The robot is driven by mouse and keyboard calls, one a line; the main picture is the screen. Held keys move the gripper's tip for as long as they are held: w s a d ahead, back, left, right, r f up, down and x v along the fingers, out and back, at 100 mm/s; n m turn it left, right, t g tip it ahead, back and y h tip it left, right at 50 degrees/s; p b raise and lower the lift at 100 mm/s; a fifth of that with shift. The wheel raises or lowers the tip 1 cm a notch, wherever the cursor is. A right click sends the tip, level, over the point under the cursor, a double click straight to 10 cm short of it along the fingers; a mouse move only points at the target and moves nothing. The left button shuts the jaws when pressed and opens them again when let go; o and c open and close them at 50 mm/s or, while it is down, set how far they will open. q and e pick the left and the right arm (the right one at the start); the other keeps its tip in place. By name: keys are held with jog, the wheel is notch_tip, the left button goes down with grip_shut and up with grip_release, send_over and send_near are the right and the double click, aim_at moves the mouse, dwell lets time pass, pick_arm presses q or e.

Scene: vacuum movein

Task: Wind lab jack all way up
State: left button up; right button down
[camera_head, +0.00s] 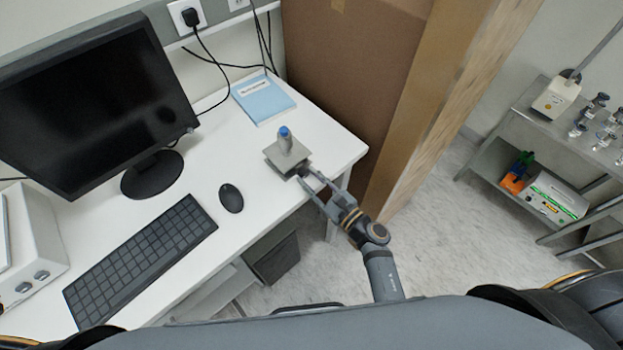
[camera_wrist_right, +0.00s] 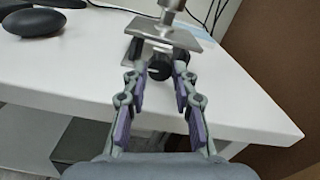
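The lab jack (camera_head: 286,157) stands on the white desk near its right front corner, with a small blue-capped bottle (camera_head: 285,138) upright on its plate. In the right wrist view the jack's metal top plate (camera_wrist_right: 153,27) shows above the dark knob (camera_wrist_right: 159,66). My right gripper (camera_head: 304,178) reaches in from the front right, at the knob side of the jack. In the right wrist view its fingers (camera_wrist_right: 158,72) are apart, one on each side of the knob. I cannot tell whether they touch it. My left gripper is not in view.
The white desk (camera_head: 320,150) also holds a monitor (camera_head: 95,105), a keyboard (camera_head: 140,262), a mouse (camera_head: 231,198) and a blue book (camera_head: 263,100). A tall brown cardboard box (camera_head: 345,70) stands just behind the desk's right end. A metal shelf (camera_head: 540,125) is far right.

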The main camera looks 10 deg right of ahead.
jog(key=m+p, duration=0.1)
jog(key=m, duration=0.2)
jog(key=shift+r, duration=0.15)
jog(key=m+p, duration=0.1)
jog(key=m, duration=0.1)
jog(key=shift+m, duration=0.4)
jog(key=c, duration=1.3)
grip_release()
jog(key=shift+c, duration=0.2)
jog(key=shift+s+d+f, duration=0.15)
jog(key=shift+s+f, duration=0.05)
jog(key=v, duration=1.1)
jog(key=shift+s+d, duration=0.15)
jog(key=shift+s, duration=0.05)
